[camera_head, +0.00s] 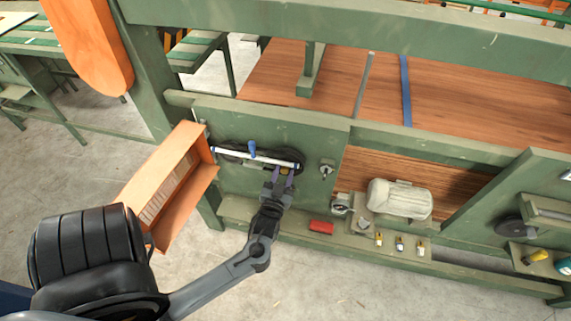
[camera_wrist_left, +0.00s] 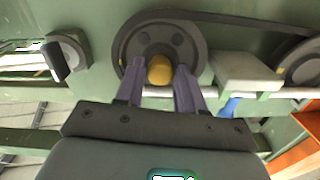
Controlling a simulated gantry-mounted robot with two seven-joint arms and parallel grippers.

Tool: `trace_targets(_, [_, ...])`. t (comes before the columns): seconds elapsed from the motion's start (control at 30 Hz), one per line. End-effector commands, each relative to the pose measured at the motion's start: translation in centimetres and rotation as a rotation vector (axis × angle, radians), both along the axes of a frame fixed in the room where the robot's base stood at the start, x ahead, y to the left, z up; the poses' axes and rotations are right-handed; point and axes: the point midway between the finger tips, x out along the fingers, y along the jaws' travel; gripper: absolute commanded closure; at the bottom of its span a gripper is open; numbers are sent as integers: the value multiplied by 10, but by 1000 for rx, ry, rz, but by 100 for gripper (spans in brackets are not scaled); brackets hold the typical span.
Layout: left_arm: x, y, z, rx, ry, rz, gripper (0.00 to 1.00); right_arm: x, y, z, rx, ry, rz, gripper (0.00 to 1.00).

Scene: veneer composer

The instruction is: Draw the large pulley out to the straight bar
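The large pulley (camera_wrist_left: 124,48) is a dark grey wheel with a yellow hub (camera_wrist_left: 160,70), mounted on the green machine panel. In the head view, the pulley (camera_head: 291,156) is at the right end of the dark belt, partly hidden by the bar. The straight bar (camera_head: 240,155) is whitish with a blue handle (camera_head: 252,149) and runs across the pulleys. My left gripper (camera_head: 283,173) is at the large pulley. In the left wrist view, its fingers (camera_wrist_left: 159,82) stand on either side of the hub, with slim gaps showing. My right gripper is not in view.
An open orange guard (camera_head: 180,180) sticks out left of the pulleys. A smaller pulley (camera_wrist_left: 303,62) shares the belt. The floor in front is clear.

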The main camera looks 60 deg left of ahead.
Motion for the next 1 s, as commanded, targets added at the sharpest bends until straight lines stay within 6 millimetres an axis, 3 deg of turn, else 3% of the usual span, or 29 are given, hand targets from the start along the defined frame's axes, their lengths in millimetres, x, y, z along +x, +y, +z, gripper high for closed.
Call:
trace_targets(0.03, [0, 0, 0, 0, 0, 0, 70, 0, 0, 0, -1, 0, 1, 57])
trace_targets(0.2, [0, 0, 0, 0, 0, 0, 96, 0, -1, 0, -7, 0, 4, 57])
trace_targets(1.0, [-7, -8, 1, 0, -1, 0, 96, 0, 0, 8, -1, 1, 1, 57])
